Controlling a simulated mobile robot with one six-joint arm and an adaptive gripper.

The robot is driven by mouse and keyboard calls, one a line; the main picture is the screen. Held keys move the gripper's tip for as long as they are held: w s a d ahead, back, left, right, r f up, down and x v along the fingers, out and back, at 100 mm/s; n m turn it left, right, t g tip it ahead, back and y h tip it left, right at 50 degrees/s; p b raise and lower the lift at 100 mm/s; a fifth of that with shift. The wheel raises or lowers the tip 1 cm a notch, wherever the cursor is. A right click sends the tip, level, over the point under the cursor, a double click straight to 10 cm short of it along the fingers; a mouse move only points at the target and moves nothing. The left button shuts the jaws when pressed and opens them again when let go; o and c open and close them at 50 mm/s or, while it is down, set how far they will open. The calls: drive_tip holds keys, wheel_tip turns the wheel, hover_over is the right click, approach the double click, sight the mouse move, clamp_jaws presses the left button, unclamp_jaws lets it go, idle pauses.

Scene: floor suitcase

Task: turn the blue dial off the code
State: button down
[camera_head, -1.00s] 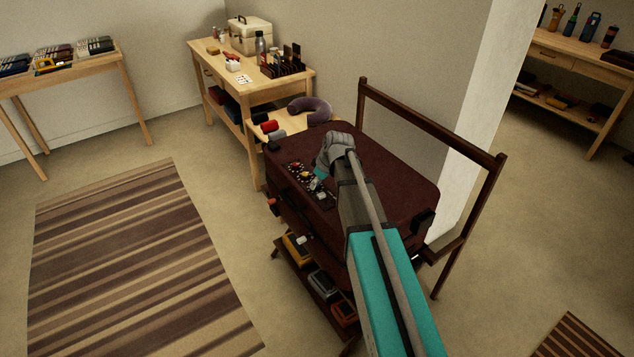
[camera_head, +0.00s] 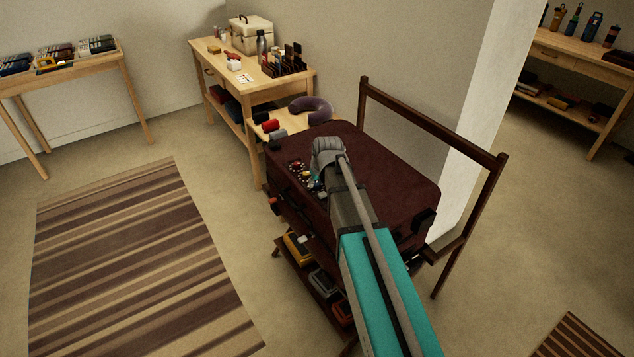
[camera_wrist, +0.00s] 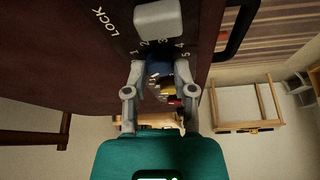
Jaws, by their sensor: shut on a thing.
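A dark maroon suitcase (camera_head: 395,185) lies flat on a low wooden rack. Small coloured dials show on its near-left part in the head view. In the wrist view the suitcase (camera_wrist: 60,60) carries the word LOCK, the numerals 1 to 5 in an arc and a pale grey block (camera_wrist: 158,18). The blue dial (camera_wrist: 158,68) sits just below the numerals, between my fingertips. My gripper (camera_wrist: 160,70) is shut on it, one finger on each side. The dial's pointer mark is too small to read. My gripper (camera_head: 318,188) is partly hidden by my arm in the head view.
Yellow and red dials (camera_wrist: 174,102) are close beyond the blue one. The suitcase's black handle (camera_wrist: 238,28) is at right. A wooden rack rail (camera_head: 430,120) stands behind the suitcase. A workbench (camera_head: 250,75) with several items is at back left. The striped rug (camera_head: 130,260) is clear.

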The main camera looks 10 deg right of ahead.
drive_tip(key=shift+c, duration=2.2)
unclamp_jaws()
drive_tip(key=shift+n, duration=0.4)
